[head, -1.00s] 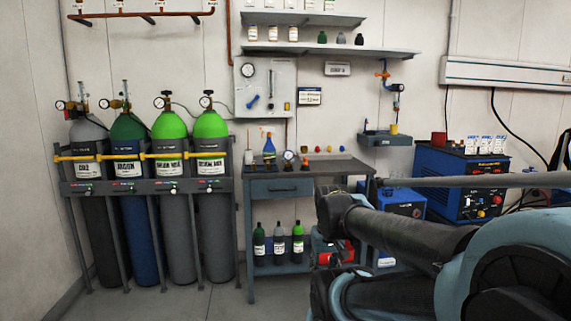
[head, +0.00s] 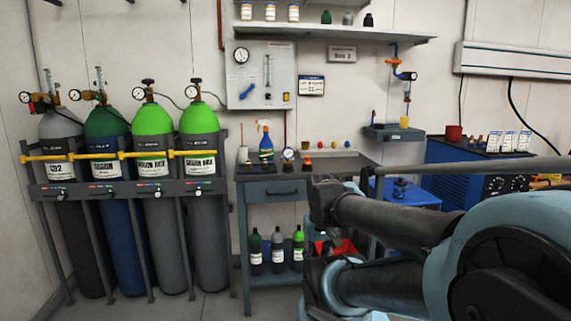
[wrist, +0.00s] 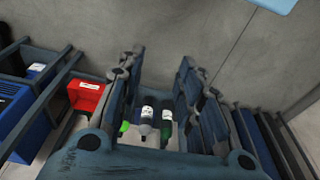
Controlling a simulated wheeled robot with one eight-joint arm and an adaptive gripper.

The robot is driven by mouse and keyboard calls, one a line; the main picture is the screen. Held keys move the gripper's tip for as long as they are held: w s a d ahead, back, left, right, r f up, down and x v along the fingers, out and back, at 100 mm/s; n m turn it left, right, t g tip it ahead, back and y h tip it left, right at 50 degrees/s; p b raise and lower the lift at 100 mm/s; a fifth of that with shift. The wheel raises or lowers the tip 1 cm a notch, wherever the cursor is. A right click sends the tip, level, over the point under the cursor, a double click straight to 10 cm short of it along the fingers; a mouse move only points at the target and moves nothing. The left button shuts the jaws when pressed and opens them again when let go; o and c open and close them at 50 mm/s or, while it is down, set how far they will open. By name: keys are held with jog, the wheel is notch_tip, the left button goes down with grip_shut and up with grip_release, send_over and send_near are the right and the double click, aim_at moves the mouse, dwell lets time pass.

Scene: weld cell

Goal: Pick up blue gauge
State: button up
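A small round gauge (head: 288,155) with a pale face stands on the workbench top (head: 330,163) in the head view. Its rim looks bluish, but it is too small to be sure of the colour. My gripper (wrist: 158,65) shows in the wrist view with its fingers spread apart and nothing between them. It points down over bottles (wrist: 147,115), which are beyond the fingers and not held. The gauge does not show in the wrist view. In the head view my arm reaches in from the right, and the gripper itself cannot be made out.
A blue spray bottle (head: 266,144) and small brass-coloured fittings stand on the bench near the gauge. Gas cylinders in a rack (head: 120,190) stand to the left. A wall panel (head: 262,75) with another gauge hangs above. A blue machine (head: 455,165) is at right.

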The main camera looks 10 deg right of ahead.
jog(key=o, duration=0.4)
jog(key=shift+s+a+r, duration=0.1)
jog(key=shift+s, duration=0.05)
jog(key=o, duration=0.4)
jog(key=shift+s+a+r, duration=0.1)
jog(key=shift+a+r, duration=0.1)
jog(key=shift+r, duration=0.05)
jog(key=w+a+r+m+t+y, duration=0.1)
jog(key=w+a+r+m+y, duration=0.1)
jog(key=w+a+m, duration=0.3)
jog(key=w+a+r+m+t+y, duration=0.1)
jog(key=w+r+m+t+y, duration=0.1)
jog(key=w, duration=0.5)
jog(key=m+t+y, duration=0.3)
jog(key=m+t, duration=0.8)
jog(key=m, duration=1.4)
send_near(288, 158)
jog(key=x, duration=0.2)
jog(key=f+x, duration=0.1)
jog(key=x, duration=0.2)
jog(key=shift+w, duration=0.1)
jog(key=shift+d+x, duration=0.1)
jog(key=shift+x, duration=1.4)
jog(key=shift+d+x, duration=0.15)
jog(key=shift+x, duration=1.35)
